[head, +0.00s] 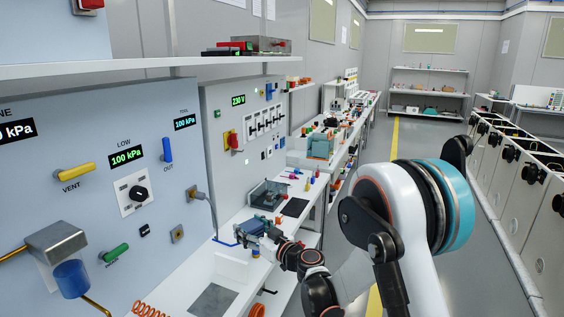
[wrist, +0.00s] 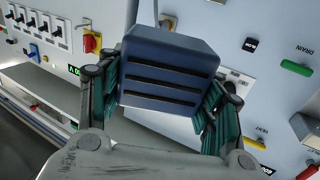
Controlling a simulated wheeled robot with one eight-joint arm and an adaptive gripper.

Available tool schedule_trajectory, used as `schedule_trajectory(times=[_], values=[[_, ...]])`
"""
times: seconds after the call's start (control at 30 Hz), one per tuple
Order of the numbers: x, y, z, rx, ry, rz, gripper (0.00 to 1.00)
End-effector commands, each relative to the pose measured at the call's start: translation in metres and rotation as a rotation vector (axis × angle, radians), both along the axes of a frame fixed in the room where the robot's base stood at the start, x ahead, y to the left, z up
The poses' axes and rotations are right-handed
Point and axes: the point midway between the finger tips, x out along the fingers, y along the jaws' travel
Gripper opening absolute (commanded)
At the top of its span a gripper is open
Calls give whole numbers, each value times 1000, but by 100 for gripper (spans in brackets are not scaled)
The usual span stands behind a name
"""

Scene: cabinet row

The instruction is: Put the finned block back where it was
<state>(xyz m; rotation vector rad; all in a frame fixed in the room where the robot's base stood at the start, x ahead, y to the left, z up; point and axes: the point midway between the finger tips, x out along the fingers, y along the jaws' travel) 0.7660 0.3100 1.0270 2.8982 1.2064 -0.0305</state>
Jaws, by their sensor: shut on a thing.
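The finned block is dark blue with several dark parallel slots. It fills the middle of the wrist view (wrist: 168,62) between the two green-padded fingers of my gripper (wrist: 163,98). My gripper is shut on it, with one finger pressed to each side. In the head view the block (head: 250,226) is small, above the white bench near its back wall, with my gripper (head: 256,232) around it. A blue outline (head: 225,242) shows on the bench just left of the block, partly hidden. I cannot tell whether the block touches the bench.
A panel with a yellow vent handle (head: 75,172) and a metal box (head: 56,241) stands left. A grey machine (head: 268,193) and a dark square mat (head: 295,207) lie beyond the block. A grey plate (head: 213,300) lies nearer.

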Motion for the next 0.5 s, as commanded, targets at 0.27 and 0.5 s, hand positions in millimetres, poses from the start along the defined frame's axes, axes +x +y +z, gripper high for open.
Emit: schedule_trajectory(times=[0.27,0.5], values=[[5,-150,27,-3,0,-380,25],[-17,-257,46,-1,-10,-650,25]])
